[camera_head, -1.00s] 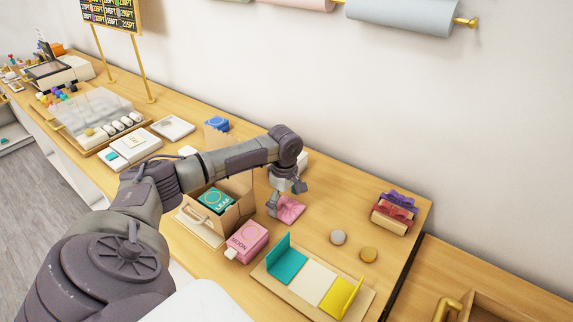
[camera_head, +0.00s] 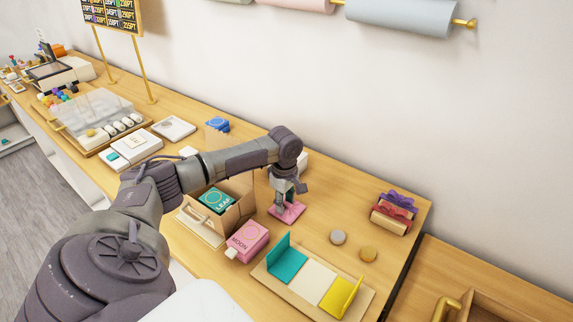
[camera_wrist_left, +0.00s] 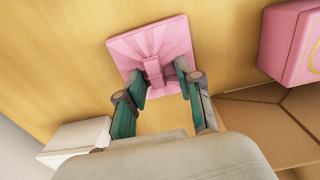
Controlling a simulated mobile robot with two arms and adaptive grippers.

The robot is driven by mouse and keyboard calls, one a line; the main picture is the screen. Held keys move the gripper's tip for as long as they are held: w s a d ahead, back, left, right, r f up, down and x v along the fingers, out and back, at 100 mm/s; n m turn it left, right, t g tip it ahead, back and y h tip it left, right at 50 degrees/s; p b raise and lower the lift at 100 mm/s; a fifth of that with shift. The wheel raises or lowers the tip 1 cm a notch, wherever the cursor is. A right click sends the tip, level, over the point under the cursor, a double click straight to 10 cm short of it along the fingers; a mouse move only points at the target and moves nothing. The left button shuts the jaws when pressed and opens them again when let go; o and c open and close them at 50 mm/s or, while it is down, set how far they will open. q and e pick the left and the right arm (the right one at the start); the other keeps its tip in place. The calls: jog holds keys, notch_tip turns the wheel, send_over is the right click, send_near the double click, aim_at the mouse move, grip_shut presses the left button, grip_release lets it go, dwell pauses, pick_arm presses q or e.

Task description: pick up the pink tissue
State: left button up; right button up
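The pink tissue (camera_head: 292,216) lies flat on the wooden counter, right of the paper bag. In the left wrist view the pink tissue (camera_wrist_left: 175,40) is a pleated square with a raised tuft in its middle. My left gripper (camera_head: 287,205) is right over it, pointing down. In the wrist view my left gripper (camera_wrist_left: 158,74) has its fingertips on either side of the tuft, with small gaps showing. It is open. The fingers hide part of the tissue in the head view. My right gripper is not in view.
The paper bag (camera_head: 237,217) holds a teal LEAF box (camera_head: 216,200). A pink MOON box (camera_head: 247,241) stands in front. A tray (camera_head: 270,277) with teal, cream and yellow pieces is nearer. Two round discs and ribboned boxes (camera_head: 393,212) are to the right.

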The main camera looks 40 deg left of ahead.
pick_arm(q)
jog(key=shift+s+d+f, duration=0.15)
jog(key=shift+s+f, duration=0.05)
jog(key=shift+f, duration=0.25)
jog(key=shift+c, duration=1.4)
jog(key=shift+r, duration=0.2)
